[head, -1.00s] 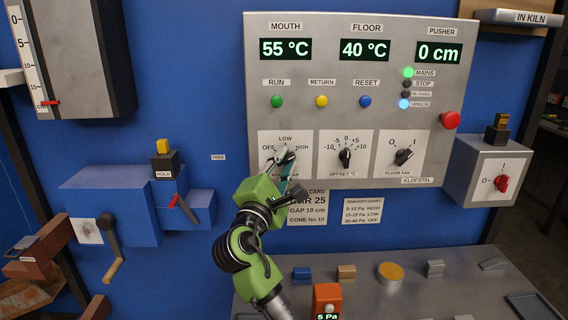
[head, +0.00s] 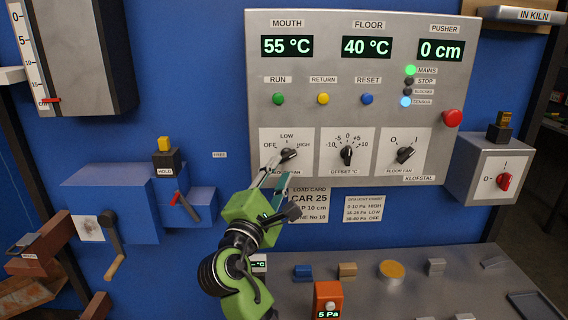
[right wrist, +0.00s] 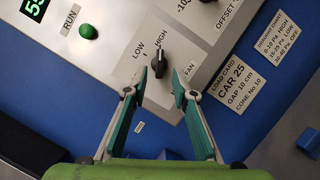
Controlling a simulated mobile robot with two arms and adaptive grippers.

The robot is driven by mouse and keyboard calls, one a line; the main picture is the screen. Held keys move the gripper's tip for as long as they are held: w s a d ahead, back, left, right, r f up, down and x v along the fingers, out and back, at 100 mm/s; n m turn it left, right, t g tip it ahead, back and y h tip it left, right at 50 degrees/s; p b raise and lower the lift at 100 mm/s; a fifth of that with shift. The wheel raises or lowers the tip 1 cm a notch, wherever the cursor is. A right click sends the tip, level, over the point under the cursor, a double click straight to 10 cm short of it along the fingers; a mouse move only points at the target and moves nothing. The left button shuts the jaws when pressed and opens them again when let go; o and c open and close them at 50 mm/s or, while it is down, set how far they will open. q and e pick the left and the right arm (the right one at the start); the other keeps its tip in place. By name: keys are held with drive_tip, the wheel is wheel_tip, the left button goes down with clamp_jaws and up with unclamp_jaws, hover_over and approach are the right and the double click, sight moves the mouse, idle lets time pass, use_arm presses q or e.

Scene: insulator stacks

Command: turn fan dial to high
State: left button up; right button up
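The fan dial (head: 289,154) is a black knob on a white plate marked OFF, LOW and HIGH, at the lower left of the grey panel. Its pointer is turned toward the HIGH label. The dial also shows in the right wrist view (right wrist: 159,63), with its long axis toward HIGH. My right gripper (head: 274,172) is just below and left of the dial in the head view. In the right wrist view its two fingers (right wrist: 161,86) are apart with nothing between them, and the dial is beyond the tips. My left gripper is not in view.
An offset dial (head: 347,155) and a floor fan dial (head: 405,154) are to the right on the panel (head: 330,80). A load card (head: 309,203) hangs below. An orange meter (head: 328,299) reading 5 Pa stands on the grey bench (head: 390,295).

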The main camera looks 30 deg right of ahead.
drive_tip(key=v, duration=0.7)
drive_tip(key=shift+a, duration=0.1)
